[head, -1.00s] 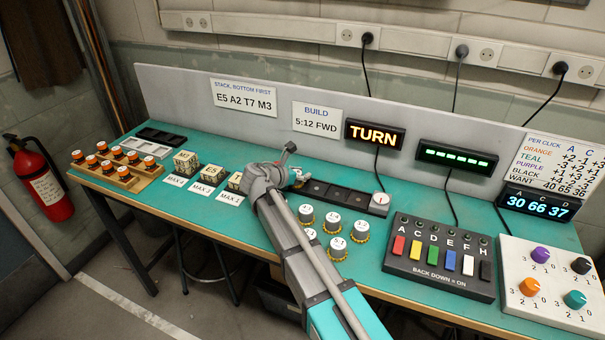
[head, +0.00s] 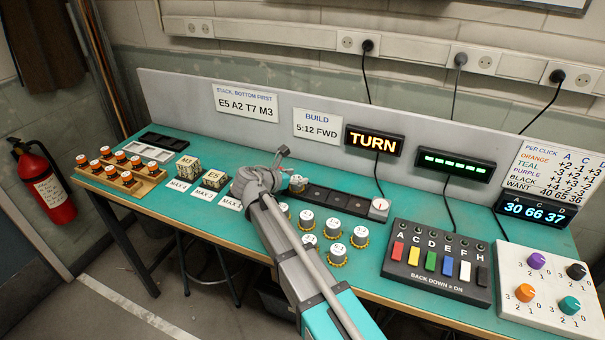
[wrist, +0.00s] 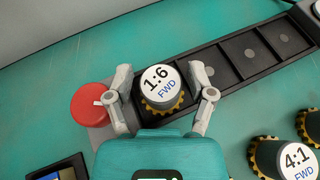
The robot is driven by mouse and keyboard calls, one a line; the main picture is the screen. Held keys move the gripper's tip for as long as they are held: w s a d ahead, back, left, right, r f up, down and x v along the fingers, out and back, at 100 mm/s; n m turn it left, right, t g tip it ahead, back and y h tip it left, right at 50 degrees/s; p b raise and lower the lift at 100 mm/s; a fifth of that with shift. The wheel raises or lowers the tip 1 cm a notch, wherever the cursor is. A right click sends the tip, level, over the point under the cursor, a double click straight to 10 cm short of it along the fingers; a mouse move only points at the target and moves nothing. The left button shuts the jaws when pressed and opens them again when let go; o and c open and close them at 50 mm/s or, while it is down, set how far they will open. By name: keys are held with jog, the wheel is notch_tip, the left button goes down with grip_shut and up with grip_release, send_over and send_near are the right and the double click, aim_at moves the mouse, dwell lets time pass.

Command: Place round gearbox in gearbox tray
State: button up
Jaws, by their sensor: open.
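A round gearbox (wrist: 160,78) with a white top reading 1:6 FWD and a yellow toothed base stands upright at the left end of the black gearbox tray (wrist: 248,62). It also shows in the head view (head: 298,183), just right of my gripper. My gripper (wrist: 161,92) is open, with one finger on each side of the gearbox and small gaps visible. The gearbox hides the compartment under it. The tray (head: 340,212) shows several empty compartments to the right. My gripper also shows in the head view (head: 283,178), its fingertips partly hidden.
Several more gearboxes stand on the bench in front of the tray, one reading 4:1 FWD (wrist: 297,160). A red knob (wrist: 92,103) sits just left of the tray end. A switch box (head: 437,262) stands to the right. A sign (head: 317,125) reads BUILD 5:12 FWD.

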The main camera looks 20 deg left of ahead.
jog(key=p+v, duration=0.3)
jog(key=v, duration=0.6)
